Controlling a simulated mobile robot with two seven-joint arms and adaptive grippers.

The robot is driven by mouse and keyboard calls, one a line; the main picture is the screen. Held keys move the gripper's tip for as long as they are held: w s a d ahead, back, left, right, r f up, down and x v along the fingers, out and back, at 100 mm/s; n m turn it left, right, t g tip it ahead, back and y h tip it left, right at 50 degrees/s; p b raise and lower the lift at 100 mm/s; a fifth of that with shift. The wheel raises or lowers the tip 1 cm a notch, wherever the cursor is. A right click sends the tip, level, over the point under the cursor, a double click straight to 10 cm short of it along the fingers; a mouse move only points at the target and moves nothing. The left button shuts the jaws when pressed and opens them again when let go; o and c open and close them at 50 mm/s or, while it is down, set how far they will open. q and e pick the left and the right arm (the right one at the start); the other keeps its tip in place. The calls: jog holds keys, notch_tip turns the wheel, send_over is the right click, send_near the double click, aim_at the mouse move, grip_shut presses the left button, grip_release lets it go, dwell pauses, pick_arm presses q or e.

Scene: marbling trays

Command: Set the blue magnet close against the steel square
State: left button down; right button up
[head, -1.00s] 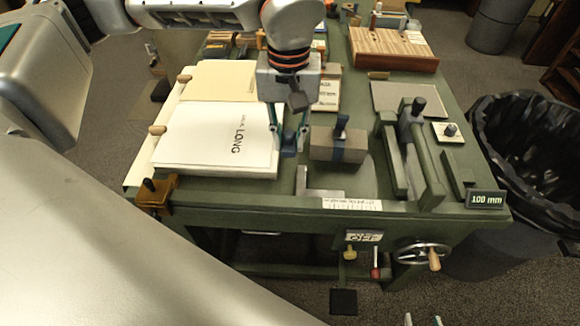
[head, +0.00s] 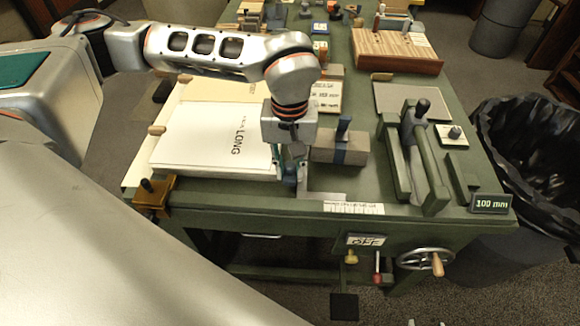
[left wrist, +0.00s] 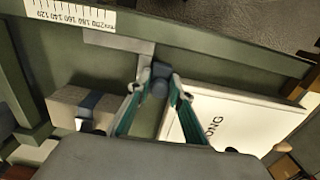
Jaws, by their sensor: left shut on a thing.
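My left gripper (head: 288,172) is shut on the blue magnet (left wrist: 160,82), a small dark blue piece between its fingertips in the left wrist view. The magnet also shows low between the fingers in the head view (head: 290,178). The steel square (head: 325,197) is a flat grey L near the table's front edge, and it also shows in the left wrist view (left wrist: 118,42). The magnet is right beside the square's shorter leg; I cannot tell whether they touch. Two tips of my right gripper (head: 425,323) barely show at the bottom edge, apart from each other.
A white board marked LONG (head: 200,140) lies left of the gripper. A grey-brown block with a blue band (head: 340,147) stands to the right. A printed ruler (head: 354,208) lies on the front edge of the green table (head: 250,195). A green press frame (head: 430,165) is farther right.

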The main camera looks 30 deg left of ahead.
aim_at(290, 165)
pick_arm(q)
jog(key=shift+f, duration=0.15)
pick_arm(e)
jog(key=shift+s+f, duration=0.1)
pick_arm(q)
jog(key=shift+f, duration=0.35)
pick_arm(e)
jog(key=shift+f, duration=0.15)
pick_arm(q)
jog(key=shift+f, duration=0.15)
jog(key=c, duration=1.8)
grip_release()
jog(key=shift+r, duration=0.6)
notch_tip(290, 165, up, 12)
jog(key=shift+r+p, duration=0.1)
jog(key=shift+p, duration=0.7)
pick_arm(e)
jog(key=shift+s+a+r, duration=0.2)
jog(key=shift+a+r, duration=0.05)
jog(key=shift+r, duration=0.3)
jog(key=shift+w+d+r, duration=0.15)
jog(key=shift+w+r, duration=0.05)
jog(key=shift+w, duration=0.2)
